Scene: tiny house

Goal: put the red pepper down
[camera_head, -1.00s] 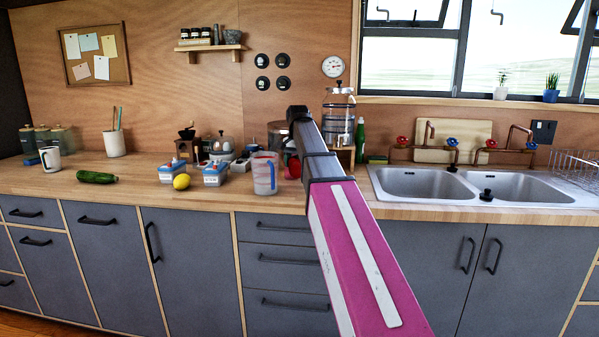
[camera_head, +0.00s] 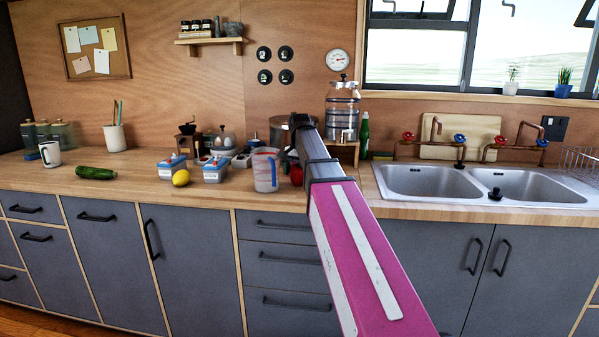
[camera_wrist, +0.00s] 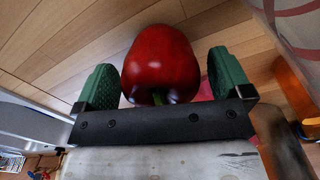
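The red pepper is in the middle of the wrist view (camera_wrist: 160,60), its green stem facing my gripper's palm. It lies between my gripper's two green fingers (camera_wrist: 165,80). A narrow gap shows at its right side, and the left finger is very near or touching. The fingers are set wide apart and look open around it. The wooden counter shows behind the pepper. In the head view a small part of the pepper (camera_head: 297,173) shows at counter height beside my arm, which hides the rest and the gripper's fingers.
A measuring cup (camera_head: 265,170) stands just left of the pepper. A lemon (camera_head: 181,178), two blue-and-white boxes and a cucumber (camera_head: 96,173) lie farther left. A glass dispenser (camera_head: 342,112) is behind my arm; the sink (camera_head: 430,183) is right. The counter's front edge is close.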

